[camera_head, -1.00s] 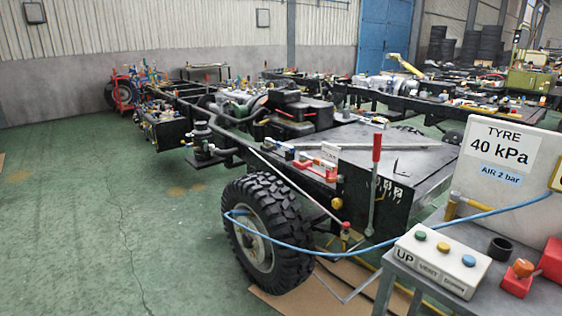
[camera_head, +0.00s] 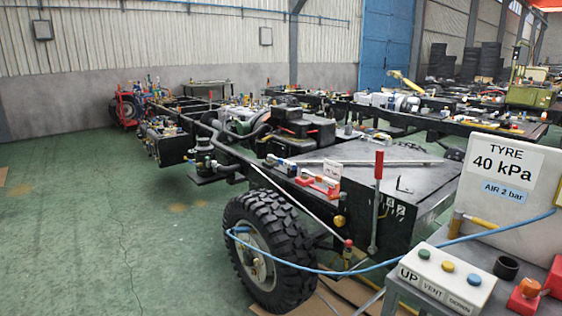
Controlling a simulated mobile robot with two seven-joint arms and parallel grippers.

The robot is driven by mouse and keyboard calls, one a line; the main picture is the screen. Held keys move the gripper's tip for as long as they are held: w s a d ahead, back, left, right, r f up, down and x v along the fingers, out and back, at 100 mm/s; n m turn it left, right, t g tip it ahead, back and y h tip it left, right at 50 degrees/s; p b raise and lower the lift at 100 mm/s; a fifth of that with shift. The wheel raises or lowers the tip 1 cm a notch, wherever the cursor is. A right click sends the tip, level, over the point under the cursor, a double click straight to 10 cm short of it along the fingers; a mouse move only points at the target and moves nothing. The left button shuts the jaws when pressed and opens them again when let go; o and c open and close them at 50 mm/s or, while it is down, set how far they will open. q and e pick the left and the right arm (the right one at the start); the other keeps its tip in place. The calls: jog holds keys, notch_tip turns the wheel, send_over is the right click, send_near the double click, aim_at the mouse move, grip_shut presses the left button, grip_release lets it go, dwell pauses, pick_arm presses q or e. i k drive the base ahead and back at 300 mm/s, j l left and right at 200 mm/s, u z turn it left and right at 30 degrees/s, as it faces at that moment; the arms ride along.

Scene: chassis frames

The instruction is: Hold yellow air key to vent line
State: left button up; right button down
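A pale control box (camera_head: 440,288) with three round keys sits on the grey bench at the lower right. Its keys are green (camera_head: 424,254), yellow (camera_head: 448,266) and blue (camera_head: 474,280). Labels on its front read UP, VENT and a third word that looks like DOWN. A blue air line (camera_head: 385,264) runs from the wheel (camera_head: 268,248) to the panel (camera_head: 507,188). The panel reads TYRE 40 kPa and AIR 2 bar. Neither gripper is in view, and nothing is seen touching the keys.
A black chassis frame (camera_head: 235,150) stretches away behind the wheel. A lever with a red grip (camera_head: 379,165) stands upright beside a black box (camera_head: 400,170). A black ring (camera_head: 506,268) and red parts (camera_head: 525,296) lie beside the control box. The green floor (camera_head: 100,240) at left is clear.

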aim_at(448, 266)
jog(key=i+z, duration=0.1)
jog(key=z, duration=0.3)
jog(key=i+z, duration=0.1)
jog(key=z, duration=0.25)
jog(key=i+j+z, duration=0.1)
jog(key=z, duration=0.3)
jog(key=j+z, duration=0.15)
jog(key=z, duration=0.2)
jog(key=i+j+z, duration=0.15)
jog(key=j, duration=0.15)
jog(key=i+j+z, duration=0.15)
jog(key=j, duration=0.15)
jog(key=i+j+z, duration=0.15)
jog(key=j, duration=0.15)
jog(key=i+j, duration=0.1)
jog(key=j, duration=0.3)
jog(key=i+j, duration=0.15)
jog(key=j, duration=0.25)
